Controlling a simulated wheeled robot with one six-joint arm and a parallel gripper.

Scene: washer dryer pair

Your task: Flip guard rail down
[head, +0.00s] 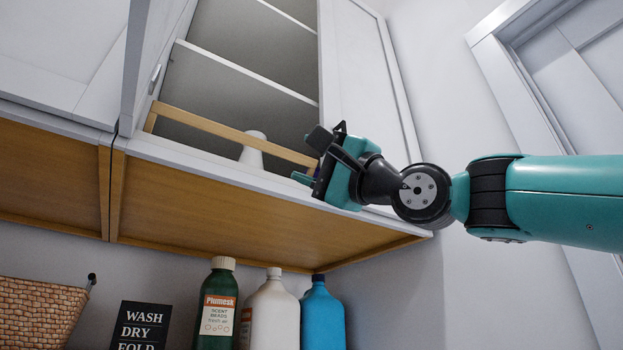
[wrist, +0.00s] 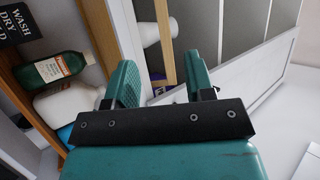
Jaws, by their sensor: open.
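The guard rail (head: 225,132) is a light wooden bar across the front of the open upper cabinet, raised above the cabinet floor. In the wrist view the rail (wrist: 166,42) runs down from the top edge into the gap between my fingers. My gripper (head: 308,158) is at the rail's right end, its fingers spread; in the wrist view the gripper (wrist: 160,76) holds nothing. The rail's right end is partly hidden by my gripper, and I cannot tell whether a finger touches it.
A white container (head: 254,150) stands behind the rail inside the cabinet. The left cabinet door (head: 150,65) stands open; the right door (head: 368,85) is beside my gripper. Below are a green bottle (head: 218,305), a white jug (head: 270,312), a blue bottle (head: 322,315) and a wicker basket (head: 40,312).

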